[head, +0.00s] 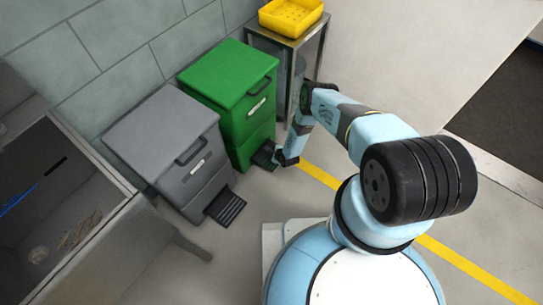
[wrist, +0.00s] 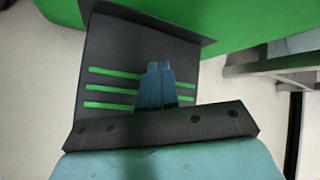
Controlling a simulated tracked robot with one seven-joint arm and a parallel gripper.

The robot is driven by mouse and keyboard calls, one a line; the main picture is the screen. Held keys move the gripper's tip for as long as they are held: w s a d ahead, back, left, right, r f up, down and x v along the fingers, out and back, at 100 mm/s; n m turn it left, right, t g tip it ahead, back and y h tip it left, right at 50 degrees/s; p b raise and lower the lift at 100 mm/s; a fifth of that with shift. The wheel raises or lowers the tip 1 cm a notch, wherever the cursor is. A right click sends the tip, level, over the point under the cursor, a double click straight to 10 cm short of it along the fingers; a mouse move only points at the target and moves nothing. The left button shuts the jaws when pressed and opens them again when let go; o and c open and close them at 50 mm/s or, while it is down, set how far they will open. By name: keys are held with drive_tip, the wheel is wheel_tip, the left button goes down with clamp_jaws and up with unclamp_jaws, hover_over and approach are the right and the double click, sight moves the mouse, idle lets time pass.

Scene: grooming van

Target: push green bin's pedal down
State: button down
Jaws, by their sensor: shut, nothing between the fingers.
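The green bin (head: 233,92) stands against the tiled wall with its lid shut. Its black pedal (head: 262,156) sticks out low at the front. In the wrist view the pedal (wrist: 133,55) shows large, with green stripes, below the green bin front (wrist: 230,18). My gripper (head: 283,161) is low beside the pedal in the head view. In the wrist view my gripper (wrist: 157,72) is shut and empty, its blue fingertips over the striped part of the pedal. I cannot tell whether the fingertips touch it.
A grey bin (head: 165,145) with its own black pedal (head: 226,207) stands left of the green one. A metal stand (head: 303,62) with a yellow tray (head: 291,15) is close on the right. A yellow floor line (head: 320,174) runs past.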

drive_tip(key=shift+r, duration=2.4)
drive_tip(key=shift+d, duration=0.1)
